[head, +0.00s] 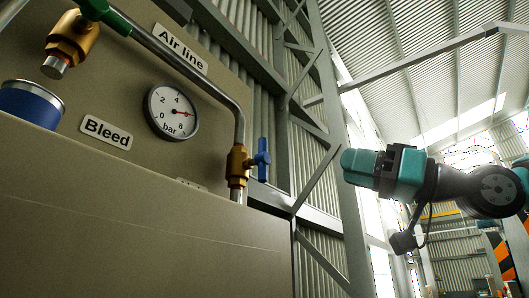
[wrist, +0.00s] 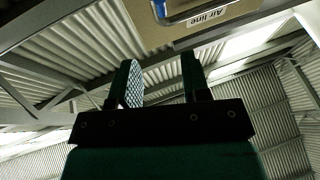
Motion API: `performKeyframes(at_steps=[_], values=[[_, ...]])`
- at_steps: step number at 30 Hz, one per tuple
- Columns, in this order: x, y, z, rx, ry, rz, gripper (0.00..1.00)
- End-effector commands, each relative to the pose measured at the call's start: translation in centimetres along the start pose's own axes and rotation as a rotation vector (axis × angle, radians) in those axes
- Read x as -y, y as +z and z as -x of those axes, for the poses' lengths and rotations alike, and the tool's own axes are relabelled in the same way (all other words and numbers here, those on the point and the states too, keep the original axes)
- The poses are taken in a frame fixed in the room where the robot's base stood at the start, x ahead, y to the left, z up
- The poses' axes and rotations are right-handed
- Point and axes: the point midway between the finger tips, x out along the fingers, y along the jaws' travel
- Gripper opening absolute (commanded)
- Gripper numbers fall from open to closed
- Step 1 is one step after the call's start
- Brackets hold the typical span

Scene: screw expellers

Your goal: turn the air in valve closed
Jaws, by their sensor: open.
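A brass valve (head: 237,165) with a blue handle (head: 262,158) sits on the metal pipe at the right edge of the panel in the head view. The handle's blue bar stands upright, beside the valve body. No readable label shows on this valve. My gripper (head: 347,162) is to the right of the blue handle, apart from it, pointing left. In the wrist view my gripper (wrist: 160,82) has its two fingers spread with nothing between them. The valve cannot be made out in the wrist view.
Another brass valve (head: 72,40) is at upper left above a blue cup-like part (head: 30,103). Open space lies between panel and gripper.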

Motion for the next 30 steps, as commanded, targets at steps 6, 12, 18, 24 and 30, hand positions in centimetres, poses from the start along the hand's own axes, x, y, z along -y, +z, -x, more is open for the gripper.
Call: performKeyframes(at_steps=[6,12,18,24,30], values=[[0.0,-1.0,-1.4,-0.008,-0.006,-0.003,0.43],[0.1,-1.1,-3.1,-0.004,-0.004,-0.003,0.43],[0.3,-0.9,-7.7,-0.003,-0.009,-0.002,0.43],[0.3,-0.8,-12.3,-0.002,-0.008,-0.001,0.43],[0.2,-0.7,-15.7,-0.003,-0.006,0.0,0.43]])
